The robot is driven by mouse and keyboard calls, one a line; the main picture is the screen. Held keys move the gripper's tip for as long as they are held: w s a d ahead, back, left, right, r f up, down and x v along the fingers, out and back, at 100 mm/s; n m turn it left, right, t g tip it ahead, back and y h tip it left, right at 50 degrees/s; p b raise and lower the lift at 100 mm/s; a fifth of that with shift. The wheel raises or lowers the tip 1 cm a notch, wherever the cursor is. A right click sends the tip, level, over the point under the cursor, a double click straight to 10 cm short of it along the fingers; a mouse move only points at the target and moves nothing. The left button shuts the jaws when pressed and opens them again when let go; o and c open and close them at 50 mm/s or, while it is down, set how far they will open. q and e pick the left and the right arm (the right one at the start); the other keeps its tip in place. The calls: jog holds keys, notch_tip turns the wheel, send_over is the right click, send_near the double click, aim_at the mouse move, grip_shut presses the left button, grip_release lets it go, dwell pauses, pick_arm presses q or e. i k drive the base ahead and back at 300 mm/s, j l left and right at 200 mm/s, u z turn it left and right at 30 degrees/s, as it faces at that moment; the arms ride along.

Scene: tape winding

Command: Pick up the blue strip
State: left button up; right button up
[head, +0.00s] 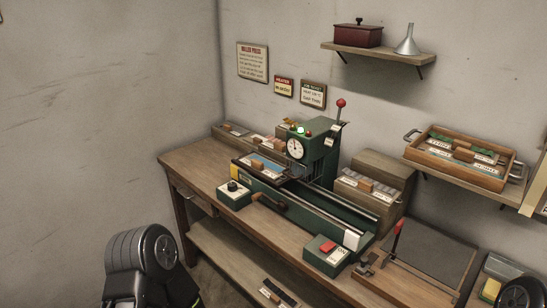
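A flat blue piece (270,171), likely the blue strip, lies in a dark-edged tray at the left side of the green press (318,152). A small brown block sits on or against it. It is small in the head view, so its full outline is hard to tell. Dark rounded parts of my own arms show at the lower left and lower right corners. No gripper fingers are in view, so I cannot see whether either gripper is open or shut.
The wooden bench (190,160) carries the press, a control box with a red button (327,247) and a wooden card box (372,190). A lever with a red handle (398,228) stands at right. A wooden tray (511,178) of labelled strips sits on a wall shelf.

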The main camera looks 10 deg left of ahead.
aim_at(268, 169)
jog(key=j+z, duration=0.15)
jog(key=z, duration=0.55)
jog(key=j+z, duration=0.3)
jog(key=j, duration=0.2)
jog(key=k+j+z, duration=0.15)
jog(key=j+z, duration=0.2)
jog(key=k+j+z, duration=0.15)
jog(key=j+z, duration=0.15)
jog(key=j, duration=0.25)
jog(key=k+j, duration=0.15)
jog(key=j, duration=0.2)
jog(key=k+j, duration=0.15)
jog(key=j, duration=0.2)
jog(key=k+j, duration=0.1)
jog(key=j, duration=0.25)
jog(key=z, duration=0.05)
